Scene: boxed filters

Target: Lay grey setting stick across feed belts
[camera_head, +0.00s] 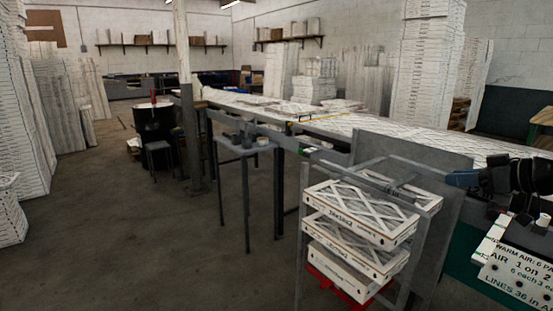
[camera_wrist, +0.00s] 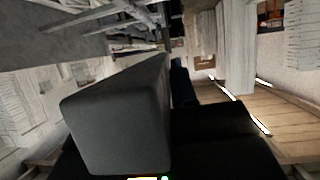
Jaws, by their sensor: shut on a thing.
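A grey bar with a square end, which looks like the grey setting stick (camera_wrist: 118,122), fills the middle of the wrist view. It runs away from the camera. My gripper (camera_wrist: 175,110) is shut on it; its dark parts show beside and below the stick, and one finger is mostly hidden. In the head view my dark arm is at the right edge, and I cannot make out the stick there. A long belt line (camera_head: 375,124), which looks like the feed belts, runs from the back left to the right, covered with white, lattice-faced filters.
A metal rack (camera_head: 299,262) with stacked boxed filters (camera_head: 360,214) stands in front of the line. A small grey table (camera_head: 245,147) and a post (camera_head: 187,120) stand further left. A lettered box (camera_head: 515,272) is at lower right.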

